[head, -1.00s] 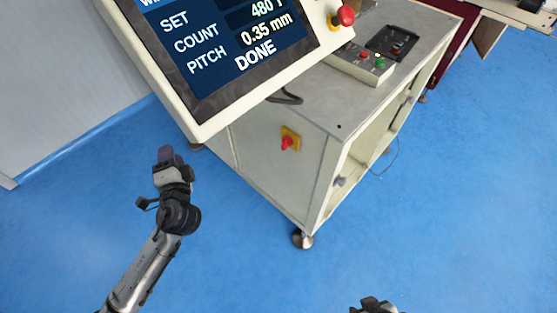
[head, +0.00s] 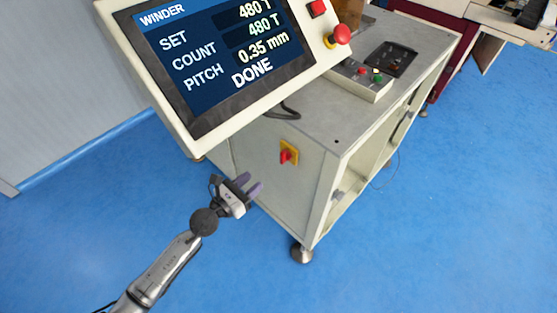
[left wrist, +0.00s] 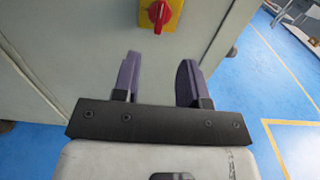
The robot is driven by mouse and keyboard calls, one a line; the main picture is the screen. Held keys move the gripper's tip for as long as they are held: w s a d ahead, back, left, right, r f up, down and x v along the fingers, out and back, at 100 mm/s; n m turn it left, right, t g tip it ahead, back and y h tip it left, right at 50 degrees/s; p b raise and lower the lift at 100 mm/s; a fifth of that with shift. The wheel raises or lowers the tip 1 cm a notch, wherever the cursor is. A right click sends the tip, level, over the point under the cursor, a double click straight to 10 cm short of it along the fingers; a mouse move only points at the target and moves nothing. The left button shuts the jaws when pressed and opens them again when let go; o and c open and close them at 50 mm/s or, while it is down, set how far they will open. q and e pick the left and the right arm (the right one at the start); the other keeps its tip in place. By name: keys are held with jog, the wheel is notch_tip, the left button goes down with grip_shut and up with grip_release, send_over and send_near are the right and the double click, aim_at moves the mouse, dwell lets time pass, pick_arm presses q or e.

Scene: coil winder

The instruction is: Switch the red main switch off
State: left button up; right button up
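The red main switch (head: 286,156) sits on a yellow plate on the side panel of the grey-white winder cabinet (head: 309,200). In the left wrist view the red switch knob (left wrist: 159,13) is at the top, with its bar close to upright, slightly tilted. My left gripper (head: 249,184) is open and empty, left of and below the switch in the head view and apart from it. In the left wrist view its two purple-grey fingers (left wrist: 158,80) are spread and point toward the panel below the switch. My right gripper does not show in the head view.
The winder's screen (head: 225,60) reads DONE and overhangs the cabinet, with a red mushroom button (head: 342,34) at its right. A control box (head: 362,80) with small buttons stands on the cabinet top. Blue floor (head: 400,250) around the cabinet is clear.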

aim_at(281, 159)
pick_arm(q)
jog(key=b+x, duration=0.2)
jog(key=x, duration=0.8)
jog(key=shift+d+f+b, duration=0.1)
jog(key=shift+b, duration=0.2)
jog(key=shift+w+d, duration=0.45)
jog(key=shift+w, duration=0.05)
grip_shut()
